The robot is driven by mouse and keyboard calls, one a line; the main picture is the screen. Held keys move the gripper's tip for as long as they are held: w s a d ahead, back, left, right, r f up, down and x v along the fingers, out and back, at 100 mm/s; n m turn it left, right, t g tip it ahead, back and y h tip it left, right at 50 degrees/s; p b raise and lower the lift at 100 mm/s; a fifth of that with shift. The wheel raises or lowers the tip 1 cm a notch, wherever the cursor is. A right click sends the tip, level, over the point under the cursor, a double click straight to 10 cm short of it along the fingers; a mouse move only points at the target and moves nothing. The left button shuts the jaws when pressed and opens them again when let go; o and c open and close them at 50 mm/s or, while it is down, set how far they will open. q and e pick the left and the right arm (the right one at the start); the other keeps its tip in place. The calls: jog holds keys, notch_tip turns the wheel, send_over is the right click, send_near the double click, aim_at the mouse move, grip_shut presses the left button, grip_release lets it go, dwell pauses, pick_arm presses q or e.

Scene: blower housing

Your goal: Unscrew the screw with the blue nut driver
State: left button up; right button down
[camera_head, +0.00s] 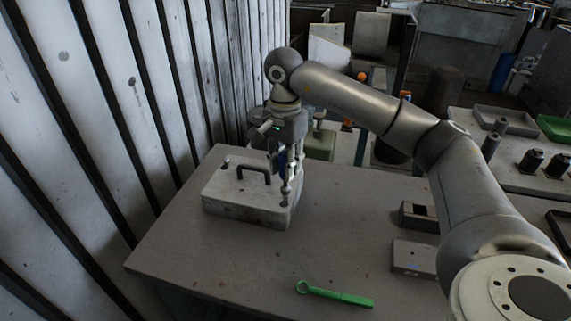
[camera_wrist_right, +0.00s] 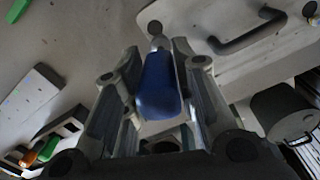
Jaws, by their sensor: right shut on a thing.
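My right gripper (camera_head: 284,178) points down over the front right corner of the pale grey blower housing (camera_head: 235,203). It is shut on the blue nut driver (camera_wrist_right: 158,88), whose handle sits between the fingers in the right wrist view. The driver's metal tip is at a round screw spot near the housing's corner; whether it is seated on the screw cannot be told. The housing has a dark handle (camera_head: 254,173) on top and another screw (camera_head: 225,163) at its back left corner. My left gripper is not in view.
A green wrench (camera_head: 335,295) lies near the table's front edge. Grey blocks (camera_head: 413,257) lie at the table's right side. A corrugated wall (camera_head: 110,100) stands close on the left. The table (camera_head: 210,265) is bare in front of the housing.

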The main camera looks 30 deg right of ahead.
aim_at(285, 153)
jog(key=shift+r+p, duration=2.05)
jog(key=shift+r, duration=1)
jog(key=shift+f, duration=0.1)
